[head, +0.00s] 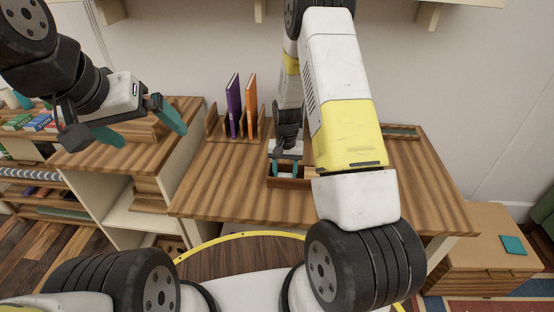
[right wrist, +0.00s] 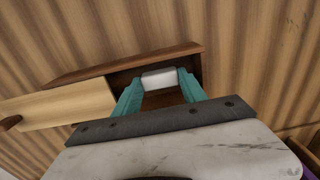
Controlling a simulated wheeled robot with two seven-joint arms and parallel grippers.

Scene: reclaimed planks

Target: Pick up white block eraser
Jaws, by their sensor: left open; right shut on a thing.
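The white block eraser (right wrist: 158,79) shows in the right wrist view between the teal fingertips of my right gripper (right wrist: 160,88), which is shut on it. It is at the open end of a wooden box (right wrist: 125,66) with a pale sliding lid (right wrist: 60,110) drawn partly off. I cannot tell whether the eraser is clear of the box floor. In the head view my right gripper (head: 287,167) points down at the box (head: 290,183) on the desk; my right arm hides part of the box. My left gripper (head: 142,125) is open and empty, in the air at left.
The striped wooden desk (head: 220,190) has clear room left of the box. A wooden rack (head: 215,127) behind holds a purple book (head: 233,105) and an orange book (head: 251,105). Shelves (head: 130,205) stand at left. A low cabinet (head: 480,245) with a teal item (head: 513,245) stands right.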

